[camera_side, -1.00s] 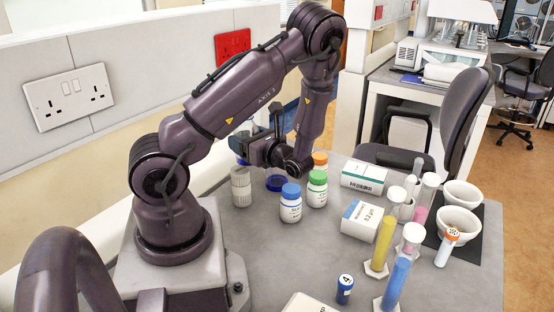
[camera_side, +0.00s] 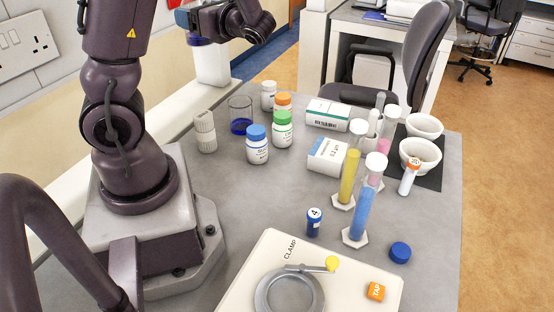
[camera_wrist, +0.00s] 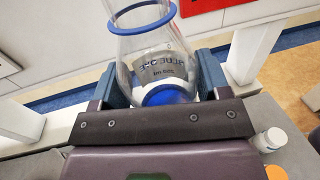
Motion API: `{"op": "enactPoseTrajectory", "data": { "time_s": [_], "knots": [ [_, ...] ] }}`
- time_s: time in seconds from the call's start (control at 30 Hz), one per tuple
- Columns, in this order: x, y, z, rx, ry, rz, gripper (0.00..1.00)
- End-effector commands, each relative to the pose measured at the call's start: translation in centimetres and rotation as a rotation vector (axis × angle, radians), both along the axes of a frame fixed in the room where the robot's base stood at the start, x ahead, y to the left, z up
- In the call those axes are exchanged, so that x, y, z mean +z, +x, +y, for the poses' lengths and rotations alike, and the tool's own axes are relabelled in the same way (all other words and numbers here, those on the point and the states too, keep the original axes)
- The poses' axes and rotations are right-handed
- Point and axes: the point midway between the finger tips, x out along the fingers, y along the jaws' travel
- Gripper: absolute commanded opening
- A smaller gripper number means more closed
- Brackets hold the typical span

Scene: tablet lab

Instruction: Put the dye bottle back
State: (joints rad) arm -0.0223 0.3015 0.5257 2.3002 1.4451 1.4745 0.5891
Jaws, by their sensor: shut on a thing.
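The dye bottle (camera_wrist: 165,68) is a clear flask-shaped vessel with a blue neck ring, a label that reads upside down or mirrored, and blue liquid. In the wrist view it stands between the two blue-grey fingers of my gripper (camera_wrist: 163,88), which is shut on it. In the side view my gripper (camera_side: 197,22) is at the top edge, raised above the bench's far left part. Only a small blue-violet part of the bottle (camera_side: 196,40) shows below it there; the rest is hidden.
A beaker with blue liquid (camera_side: 241,115), a ribbed white container (camera_side: 205,132) and capped bottles (camera_side: 257,145) stand below. Cylinders (camera_side: 360,210), boxes (camera_side: 327,154) and white bowls (camera_side: 419,153) stand to the right. A clamp plate (camera_side: 370,270) and blue cap (camera_side: 400,252) are nearer.

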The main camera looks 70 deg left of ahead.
Motion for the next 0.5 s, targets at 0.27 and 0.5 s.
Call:
{"op": "enactPoseTrajectory", "data": {
  "time_s": [0.27, 0.5],
  "knots": [
    [1.6, -0.5, -0.2, 0.03, 0.001, 0.002, 0.36],
    [0.1, -2.7, -1.4, 0.172, 0.001, 0.004, 0.36]
  ]
}}
